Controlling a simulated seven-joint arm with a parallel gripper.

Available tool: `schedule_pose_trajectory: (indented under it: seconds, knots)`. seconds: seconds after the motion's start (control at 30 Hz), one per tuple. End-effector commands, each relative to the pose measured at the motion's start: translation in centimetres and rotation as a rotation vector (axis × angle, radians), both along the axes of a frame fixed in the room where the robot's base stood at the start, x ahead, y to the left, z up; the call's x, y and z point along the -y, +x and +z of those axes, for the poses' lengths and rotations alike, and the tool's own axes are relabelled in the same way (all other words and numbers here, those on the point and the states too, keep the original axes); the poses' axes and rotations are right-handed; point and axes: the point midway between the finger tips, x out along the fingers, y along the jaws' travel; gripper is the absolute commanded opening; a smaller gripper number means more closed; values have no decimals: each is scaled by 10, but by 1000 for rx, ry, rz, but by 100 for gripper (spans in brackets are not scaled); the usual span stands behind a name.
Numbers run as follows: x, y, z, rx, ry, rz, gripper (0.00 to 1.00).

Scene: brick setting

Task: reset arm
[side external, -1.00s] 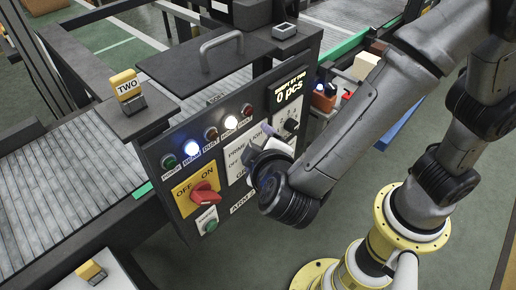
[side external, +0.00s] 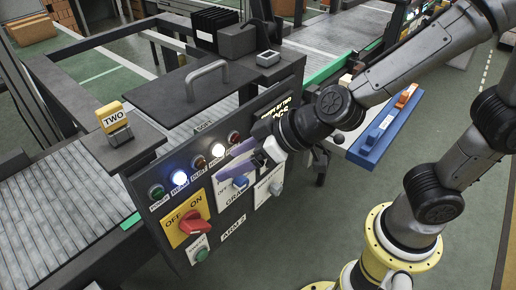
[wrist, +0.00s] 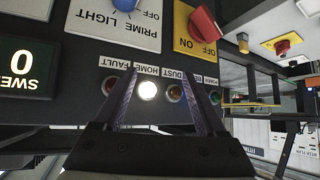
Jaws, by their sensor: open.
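The control panel (side external: 160,222) fills the middle of the side view. It has a red OFF/ON knob (side external: 193,222) on a yellow plate, a green button (side external: 201,254) below it, a blue knob (side external: 240,183) and a grey knob (side external: 276,188). A lit blue-white lamp (side external: 180,177) and a lit white lamp (side external: 218,151) show in the lamp row. My gripper (side external: 226,161) is open and empty in front of the panel. In the wrist view its fingers (wrist: 163,82) frame the lit HOME lamp (wrist: 148,90); contact cannot be told. The red knob (wrist: 204,24) shows upper right.
A handle (side external: 207,72) stands on the panel's top plate. Conveyor rollers (side external: 50,190) run at left. A blue tray (side external: 383,130) with an orange item lies right of my wrist. Green floor below the panel is open.

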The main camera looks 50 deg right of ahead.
Motion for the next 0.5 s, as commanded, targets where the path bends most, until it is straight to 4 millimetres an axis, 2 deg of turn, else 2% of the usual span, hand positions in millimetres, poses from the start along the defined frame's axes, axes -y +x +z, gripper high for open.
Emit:
schedule_pose_trajectory:
  seconds: [0.03,0.13,0.2,0.33,0.5]
  knots:
    - [8,-2,16,2,47,5,74]
    - [24,-19,39,-30,108,25,74]
    - [43,-36,49,-67,119,22,74]
    - [87,-73,54,-154,79,-44,74]
    - [149,-121,50,-263,-25,-223,74]
